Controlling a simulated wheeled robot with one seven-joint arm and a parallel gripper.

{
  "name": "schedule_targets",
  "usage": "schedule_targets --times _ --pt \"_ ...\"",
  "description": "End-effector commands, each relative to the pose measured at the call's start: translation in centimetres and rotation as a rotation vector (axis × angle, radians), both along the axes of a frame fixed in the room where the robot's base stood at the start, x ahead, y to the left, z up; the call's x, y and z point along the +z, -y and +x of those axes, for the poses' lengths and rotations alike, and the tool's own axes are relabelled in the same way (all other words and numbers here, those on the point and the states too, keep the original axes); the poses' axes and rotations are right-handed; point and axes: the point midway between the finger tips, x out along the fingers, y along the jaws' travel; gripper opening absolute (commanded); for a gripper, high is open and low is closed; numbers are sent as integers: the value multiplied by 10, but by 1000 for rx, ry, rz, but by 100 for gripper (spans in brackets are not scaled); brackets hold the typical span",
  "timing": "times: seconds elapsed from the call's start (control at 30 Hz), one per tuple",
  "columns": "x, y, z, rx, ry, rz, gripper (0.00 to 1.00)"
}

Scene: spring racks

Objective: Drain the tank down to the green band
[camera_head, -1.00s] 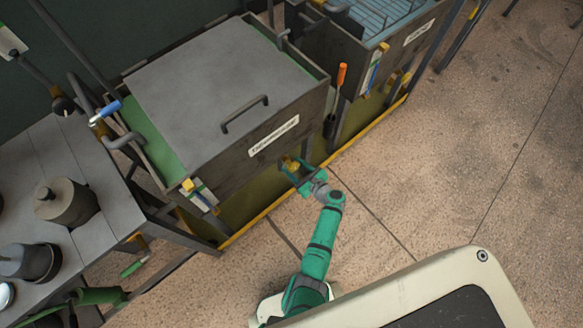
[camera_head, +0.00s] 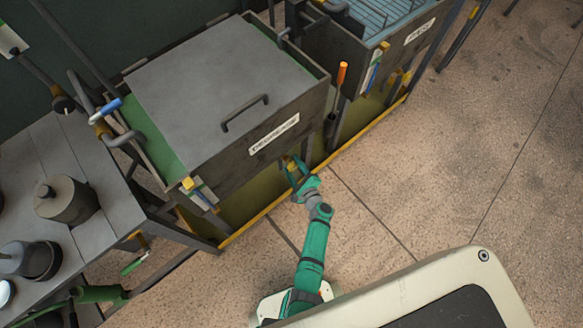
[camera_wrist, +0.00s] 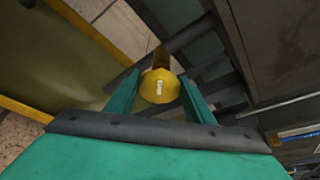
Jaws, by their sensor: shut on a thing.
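The tank (camera_head: 262,152), labelled something like "DEGREASE", has a grey lid (camera_head: 205,85) with a bar handle. Green shows inside along its left edge (camera_head: 160,140). A narrow gauge strip (camera_head: 203,195) with a yellow top and some green hangs at its front left corner; the level there is too small to read. A yellow valve handle (camera_wrist: 160,87) sits low on the tank's front. My gripper (camera_head: 294,168) is shut on this handle, with one green finger on each side in the wrist view. The outlet below is hidden.
A second tank (camera_head: 372,45) with its own gauge stands at upper right. An orange-handled tool (camera_head: 341,75) hangs between the tanks. A yellow-edged tray (camera_head: 245,205) lies underneath. A table with pots (camera_head: 70,200) is at left. The floor at right is clear.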

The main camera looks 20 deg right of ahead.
Motion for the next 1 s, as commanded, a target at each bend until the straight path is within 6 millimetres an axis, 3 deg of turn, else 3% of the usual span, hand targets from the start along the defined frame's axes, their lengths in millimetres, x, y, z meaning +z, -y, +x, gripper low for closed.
schedule_targets --times 0.03,0.67,0.7,0.73,1.0 --pt "-7 -3 -6 0 -7 -10 26" --pt "-8 -1 -6 -2 6 -49 26" --pt "-8 -1 -6 -2 6 -49 58" --pt "-7 -1 -6 -2 7 -49 64" --pt "-3 1 -3 -3 13 -51 64"
